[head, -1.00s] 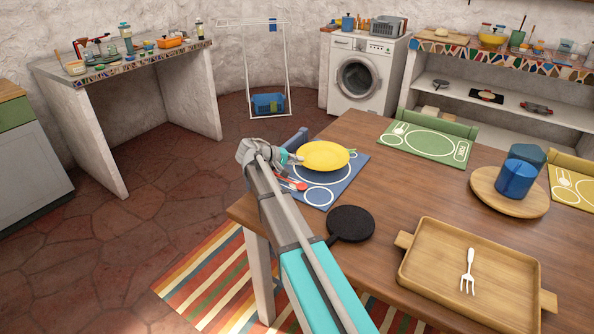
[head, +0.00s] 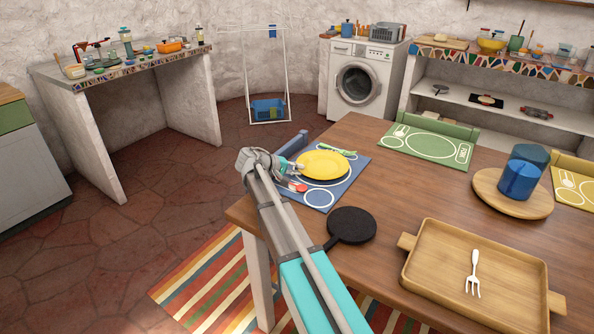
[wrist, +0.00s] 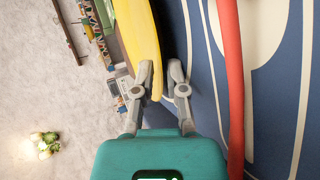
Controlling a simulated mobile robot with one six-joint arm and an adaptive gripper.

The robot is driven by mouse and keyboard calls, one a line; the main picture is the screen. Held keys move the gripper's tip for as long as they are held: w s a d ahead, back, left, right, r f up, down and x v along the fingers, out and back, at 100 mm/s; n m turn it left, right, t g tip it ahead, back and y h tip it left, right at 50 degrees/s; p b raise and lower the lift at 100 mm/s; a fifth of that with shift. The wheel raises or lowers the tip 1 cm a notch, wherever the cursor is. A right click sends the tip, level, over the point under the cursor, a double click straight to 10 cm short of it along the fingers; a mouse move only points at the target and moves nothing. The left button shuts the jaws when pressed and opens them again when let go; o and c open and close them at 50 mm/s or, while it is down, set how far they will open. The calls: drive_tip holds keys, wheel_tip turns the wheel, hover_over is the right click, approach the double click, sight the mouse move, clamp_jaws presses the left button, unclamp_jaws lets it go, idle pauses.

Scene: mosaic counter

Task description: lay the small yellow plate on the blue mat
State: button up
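The small yellow plate (head: 323,165) is flat over the large printed circle of the blue mat (head: 347,183) at the table's far left corner, and appears to rest on it. It also shows nearly edge-on in the wrist view (wrist: 142,35). My gripper (head: 299,169) is at the plate's left rim, low over the mat. In the wrist view, my gripper's fingers (wrist: 160,70) stand apart, one on each side of the rim, with a gap beside the right finger. Part of the rim is hidden behind the left finger.
A black pan (head: 352,225) is in front of the mat. A wooden tray with a fork (head: 420,285) and a green mat (head: 430,145) are further right.

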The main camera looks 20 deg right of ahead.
drive_tip(key=shift+r, duration=0.1)
idle(0.3)
drive_tip(key=shift+a+r, duration=0.1)
drive_tip(key=shift+r, duration=0.05)
drive_tip(key=shift+a+r+p, duration=0.15)
drive_tip(key=shift+a+p, duration=0.2)
drive_tip(key=shift+p, duration=0.05)
drive_tip(key=p+v, duration=0.4)
drive_tip(key=v, duration=0.5)
drive_tip(key=shift+a+r, duration=0.3)
drive_tip(key=shift+s+a+r+p, duration=0.15)
drive_tip(key=shift+a+p, duration=0.15)
drive_tip(key=shift+a, duration=0.35)
